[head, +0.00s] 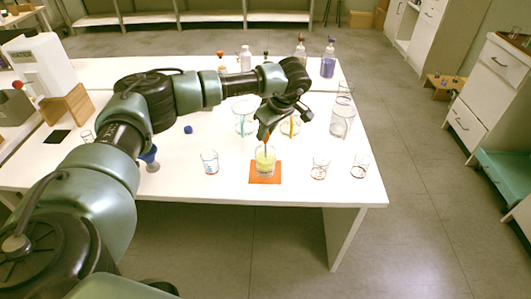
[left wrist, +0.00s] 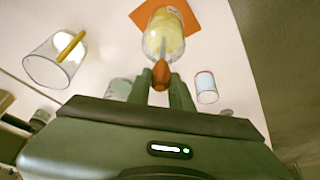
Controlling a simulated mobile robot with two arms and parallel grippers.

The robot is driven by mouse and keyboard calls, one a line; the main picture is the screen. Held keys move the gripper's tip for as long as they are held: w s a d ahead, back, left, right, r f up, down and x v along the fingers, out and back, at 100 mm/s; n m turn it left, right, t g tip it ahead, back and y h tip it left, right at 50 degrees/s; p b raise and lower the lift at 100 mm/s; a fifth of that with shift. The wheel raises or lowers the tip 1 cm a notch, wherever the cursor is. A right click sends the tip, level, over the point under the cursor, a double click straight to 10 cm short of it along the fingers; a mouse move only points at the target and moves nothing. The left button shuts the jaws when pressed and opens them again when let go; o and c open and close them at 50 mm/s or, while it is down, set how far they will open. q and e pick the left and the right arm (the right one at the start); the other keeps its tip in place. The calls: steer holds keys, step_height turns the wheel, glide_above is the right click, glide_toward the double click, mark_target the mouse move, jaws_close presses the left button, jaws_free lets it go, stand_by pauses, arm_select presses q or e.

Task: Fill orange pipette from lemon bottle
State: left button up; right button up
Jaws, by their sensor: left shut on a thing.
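My left gripper (head: 270,132) is shut on the orange pipette (left wrist: 161,74), whose orange bulb shows between the fingers (left wrist: 150,88) in the left wrist view. Several bottles stand at the back, one a white bottle (head: 245,58); no label reading lemon is legible. My right gripper is not in view.
A beaker with a yellow stick (head: 290,126) and one with a blue-green stick (head: 243,118) stand behind the mat. A small beaker (head: 209,162) is to the left, two small glasses (head: 320,168) to the right. A purple bottle (head: 328,64) stands at the back right.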

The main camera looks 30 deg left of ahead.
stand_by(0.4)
arm_select(q)
step_height(320, 180, up, 12)
steer(key=p, duration=0.8)
steer(key=shift+f, duration=0.25)
